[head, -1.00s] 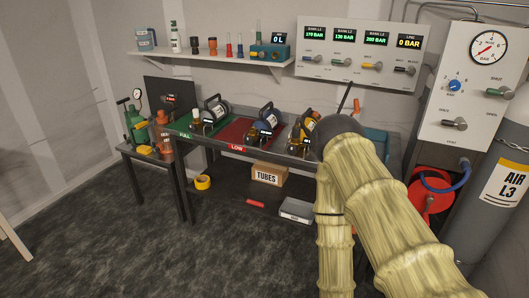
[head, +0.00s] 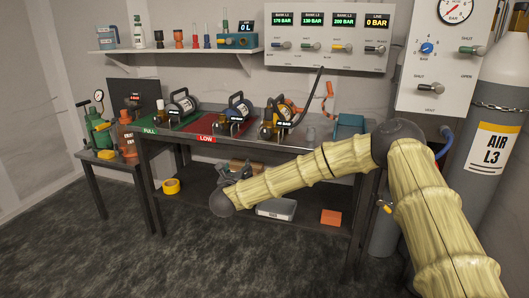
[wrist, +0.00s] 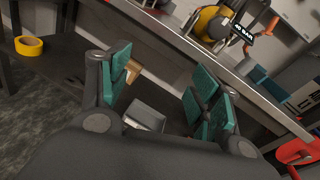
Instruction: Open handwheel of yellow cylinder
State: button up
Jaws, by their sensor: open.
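The yellow cylinder (head: 286,109) lies on the bench to the right of the red LOW mat, with a black carrying frame and a small 40 BAR tag. In the wrist view the yellow cylinder (wrist: 211,22) shows at the top, beyond the bench edge. My gripper (wrist: 162,92) is open and empty, its teal pads apart.
The bench edge (wrist: 205,58) lies between my gripper and the yellow cylinder. A grey tray (head: 276,209) and yellow tape (head: 171,186) are on the lower shelf.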

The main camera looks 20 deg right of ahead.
aim_at(265, 135)
jog(key=w+d+r+m+g+h+b, duration=0.1)
jog(key=w+d+r+m+h+b, duration=0.2)
jog(key=d+r+m, duration=0.45)
jog(key=shift+h, duration=0.3)
jog(key=x, duration=1)
jog(key=shift+w+d+f, duration=0.3)
jog(key=shift+d, duration=0.05)
jog(key=c, duration=1)
